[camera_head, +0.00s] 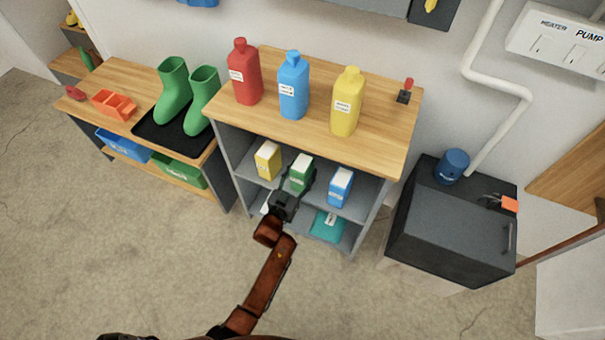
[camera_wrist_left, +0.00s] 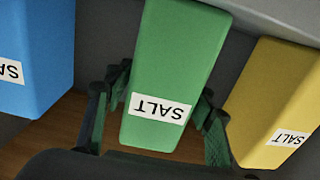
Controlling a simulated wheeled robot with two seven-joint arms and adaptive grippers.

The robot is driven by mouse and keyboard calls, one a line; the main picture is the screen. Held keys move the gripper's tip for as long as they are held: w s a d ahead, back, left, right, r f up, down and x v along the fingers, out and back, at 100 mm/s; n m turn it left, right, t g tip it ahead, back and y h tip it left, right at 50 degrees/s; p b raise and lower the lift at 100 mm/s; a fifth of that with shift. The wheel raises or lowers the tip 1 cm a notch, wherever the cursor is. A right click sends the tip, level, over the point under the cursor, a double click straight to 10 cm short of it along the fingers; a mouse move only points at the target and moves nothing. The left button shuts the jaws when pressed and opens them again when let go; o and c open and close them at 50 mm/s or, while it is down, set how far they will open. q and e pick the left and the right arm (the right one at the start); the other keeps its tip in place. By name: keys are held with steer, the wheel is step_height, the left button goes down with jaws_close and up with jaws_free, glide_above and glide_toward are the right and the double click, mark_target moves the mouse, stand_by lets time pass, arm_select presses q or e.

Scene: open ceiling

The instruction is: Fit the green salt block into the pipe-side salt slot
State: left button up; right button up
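The green salt block (camera_head: 301,173) stands upright on the upper inner shelf of the middle bench, between a yellow salt block (camera_head: 267,160) and a blue salt block (camera_head: 340,187). My left gripper (camera_head: 293,194) is at its front. In the left wrist view, the green block (camera_wrist_left: 172,75) lies between the two fingers (camera_wrist_left: 162,90), its SALT label upside down. The fingertips are close against both sides, but I cannot tell whether they press on it. I cannot make out the pipe-side salt slot. My right gripper is not in view.
Red, blue and yellow bottles (camera_head: 346,102) stand on the bench top (camera_head: 380,135) above the shelf. A dark cabinet (camera_head: 450,230) with a blue canister (camera_head: 452,166) stands at right, below a white pipe (camera_head: 512,125). Green boots (camera_head: 173,90) are at left. The floor in front is clear.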

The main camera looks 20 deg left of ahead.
arm_select(q)
jaws_close()
stand_by(0.4)
steer(key=shift+r, duration=0.25)
